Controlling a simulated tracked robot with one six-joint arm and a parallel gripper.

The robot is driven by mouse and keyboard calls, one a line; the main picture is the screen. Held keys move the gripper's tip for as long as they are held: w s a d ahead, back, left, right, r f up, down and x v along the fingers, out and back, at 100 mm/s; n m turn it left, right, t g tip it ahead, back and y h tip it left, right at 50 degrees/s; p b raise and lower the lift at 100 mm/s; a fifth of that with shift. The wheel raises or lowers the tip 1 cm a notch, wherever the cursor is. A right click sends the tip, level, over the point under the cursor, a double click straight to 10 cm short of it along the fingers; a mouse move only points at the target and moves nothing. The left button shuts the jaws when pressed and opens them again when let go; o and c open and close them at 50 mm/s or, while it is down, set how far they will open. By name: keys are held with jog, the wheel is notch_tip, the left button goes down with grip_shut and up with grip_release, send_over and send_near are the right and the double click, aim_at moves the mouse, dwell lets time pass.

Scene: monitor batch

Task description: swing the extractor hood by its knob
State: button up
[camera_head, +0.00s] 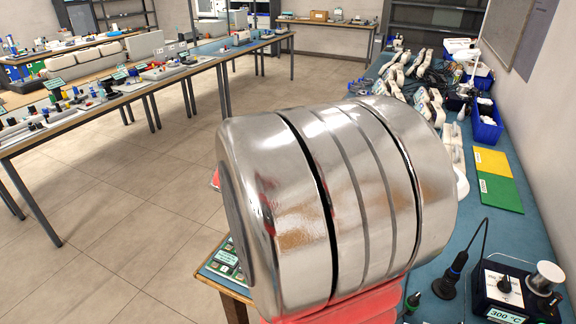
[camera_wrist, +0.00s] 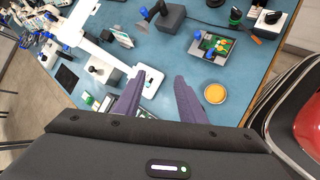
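My gripper (camera_wrist: 158,88) is open and empty over the blue bench in the wrist view, its two purple-grey fingers apart. A white jointed arm (camera_wrist: 88,28) reaches in from the upper left of that view, left of the fingers. A dark rounded part (camera_wrist: 97,70) shows on a pale block at its lower end. I cannot tell for sure whether this is the extractor hood and its knob. A small white unit (camera_wrist: 150,78) lies beyond the gap between the fingers. In the head view my own metal arm link hides the gripper and much of the bench.
The blue bench (camera_wrist: 245,70) holds a green circuit board (camera_wrist: 214,46), a round orange dish (camera_wrist: 215,93) and a dark box (camera_wrist: 171,18). In the head view a soldering station (camera_head: 503,290) stands at the lower right, near yellow and green mats (camera_head: 492,160). Floor at left is clear.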

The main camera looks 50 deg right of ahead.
jog(key=s+d+f+n+g+h, duration=0.1)
jog(key=s+d+f+n+g, duration=0.1)
jog(key=d, duration=0.7)
jog(key=s+d+f+n+g+h, duration=0.2)
jog(key=s+d+f+n, duration=0.2)
jog(key=d, duration=0.5)
jog(key=shift+s+d, duration=0.2)
jog(key=shift+s, duration=0.25)
jog(key=x, duration=1.3)
jog(key=shift+s+d+f, duration=0.2)
jog(key=shift+s+f, duration=0.05)
grip_shut()
